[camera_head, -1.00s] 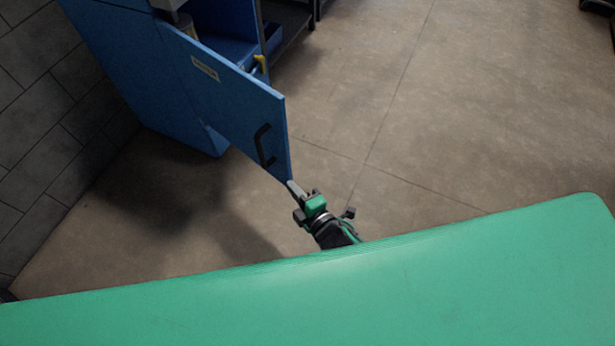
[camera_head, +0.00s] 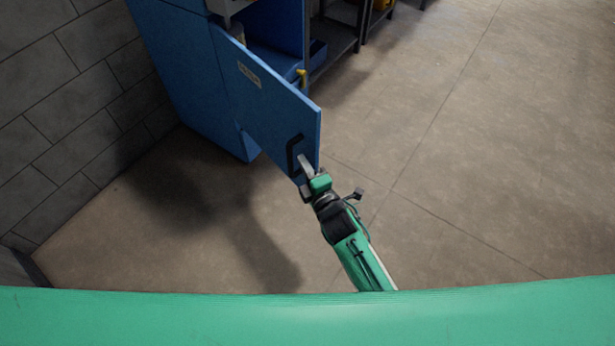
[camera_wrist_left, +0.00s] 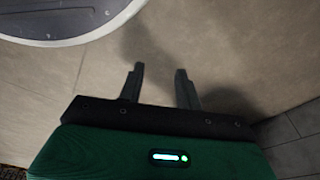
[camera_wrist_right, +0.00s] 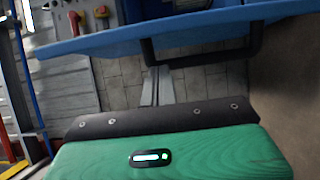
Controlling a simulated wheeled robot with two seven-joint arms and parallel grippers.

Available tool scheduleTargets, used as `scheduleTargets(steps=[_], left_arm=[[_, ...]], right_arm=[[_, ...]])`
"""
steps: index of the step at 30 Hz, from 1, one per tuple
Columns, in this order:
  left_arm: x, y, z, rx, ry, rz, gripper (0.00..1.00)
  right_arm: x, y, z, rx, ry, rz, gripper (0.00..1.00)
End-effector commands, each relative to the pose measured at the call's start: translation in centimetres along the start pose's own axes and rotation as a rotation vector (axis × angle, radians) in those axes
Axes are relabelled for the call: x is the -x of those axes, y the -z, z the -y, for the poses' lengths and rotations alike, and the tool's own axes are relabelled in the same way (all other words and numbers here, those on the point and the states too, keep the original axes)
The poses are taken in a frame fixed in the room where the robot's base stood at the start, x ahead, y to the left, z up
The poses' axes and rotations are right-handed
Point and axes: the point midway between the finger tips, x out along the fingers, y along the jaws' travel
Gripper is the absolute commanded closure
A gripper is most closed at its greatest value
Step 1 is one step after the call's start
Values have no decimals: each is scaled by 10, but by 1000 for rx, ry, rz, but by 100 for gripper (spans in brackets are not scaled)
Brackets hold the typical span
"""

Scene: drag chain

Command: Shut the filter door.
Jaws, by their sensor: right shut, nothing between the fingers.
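The blue filter door (camera_head: 262,98) stands open, swung out from the blue cabinet (camera_head: 185,60) in the head view. It has a small label and a black bar handle (camera_head: 292,155) near its free edge. My right gripper (camera_head: 305,162) is shut and empty, with its fingertips close to the handle and the free edge. In the right wrist view the shut fingers (camera_wrist_right: 158,86) point at the door (camera_wrist_right: 190,33) just under the handle (camera_wrist_right: 205,58); I cannot tell whether they touch. My left gripper (camera_wrist_left: 158,75) is open and empty over bare floor, seen only in the left wrist view.
A grey block wall (camera_head: 70,100) stands to the left. Dark shelving (camera_head: 340,40) is behind the cabinet. The concrete floor (camera_head: 470,150) to the right is clear. A yellow part (camera_head: 301,77) shows behind the door.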

Motion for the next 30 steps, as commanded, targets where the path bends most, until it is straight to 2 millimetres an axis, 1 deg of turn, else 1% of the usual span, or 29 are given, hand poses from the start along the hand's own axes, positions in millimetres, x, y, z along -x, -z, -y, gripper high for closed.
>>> scheduleTargets(steps=[1,6,23,26,30], left_arm=[[-2,-3,1,-1,1,5,65],[-9,-8,1,-2,2,4,65],[-10,-8,1,-3,2,3,65],[-10,-8,2,-3,2,2,65],[-10,-8,2,-3,2,1,65]], right_arm=[[-1,-9,-1,5,1,0,100],[-5,-23,0,2,1,0,100],[-5,-30,0,1,1,-4,100],[-5,-36,0,4,1,-12,100],[-5,-51,0,7,1,-32,100]])
